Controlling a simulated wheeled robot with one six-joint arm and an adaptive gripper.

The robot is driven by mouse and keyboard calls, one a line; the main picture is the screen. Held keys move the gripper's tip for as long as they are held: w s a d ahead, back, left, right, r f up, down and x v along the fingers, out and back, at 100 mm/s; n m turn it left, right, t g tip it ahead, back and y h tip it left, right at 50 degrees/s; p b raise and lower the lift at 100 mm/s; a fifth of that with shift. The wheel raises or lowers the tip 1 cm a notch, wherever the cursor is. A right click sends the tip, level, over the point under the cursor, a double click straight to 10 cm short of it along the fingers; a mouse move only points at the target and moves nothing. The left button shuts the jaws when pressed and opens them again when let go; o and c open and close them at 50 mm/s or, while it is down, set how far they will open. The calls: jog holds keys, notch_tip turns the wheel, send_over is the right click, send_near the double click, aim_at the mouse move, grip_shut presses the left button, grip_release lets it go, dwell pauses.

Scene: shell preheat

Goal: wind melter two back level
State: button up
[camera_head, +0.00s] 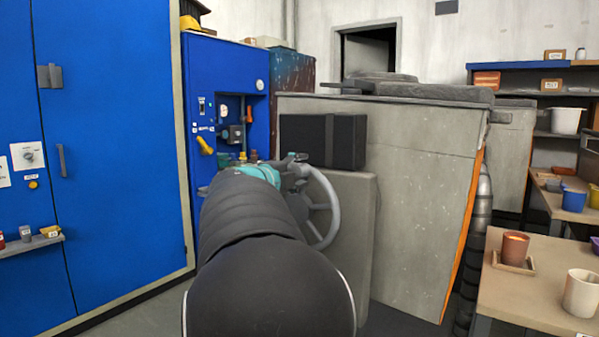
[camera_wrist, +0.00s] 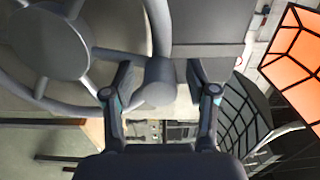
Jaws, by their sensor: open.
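A grey spoked handwheel (camera_head: 329,222) stands in front of a grey housing, partly hidden behind my arm in the head view. In the wrist view its hub (camera_wrist: 45,43) and curved rim fill the upper left. A rounded grey handle knob (camera_wrist: 155,84) sits at the rim. My gripper (camera_wrist: 159,68) is open, with one finger on each side of the knob; I cannot tell whether either finger touches it. In the head view my gripper (camera_head: 294,165) is small and partly hidden at the wheel's upper left. No marking on the wheel tells which melter it belongs to.
A black box (camera_head: 345,140) is just behind the wheel. A large grey housing (camera_head: 425,180) fills the centre right. A blue cabinet (camera_head: 110,130) stands left. A table (camera_head: 520,307) with a brown cup (camera_head: 515,246) and a pale cup (camera_head: 581,293) is at lower right.

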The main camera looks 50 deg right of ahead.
jog(key=a, duration=1.2)
jog(key=shift+s, duration=0.15)
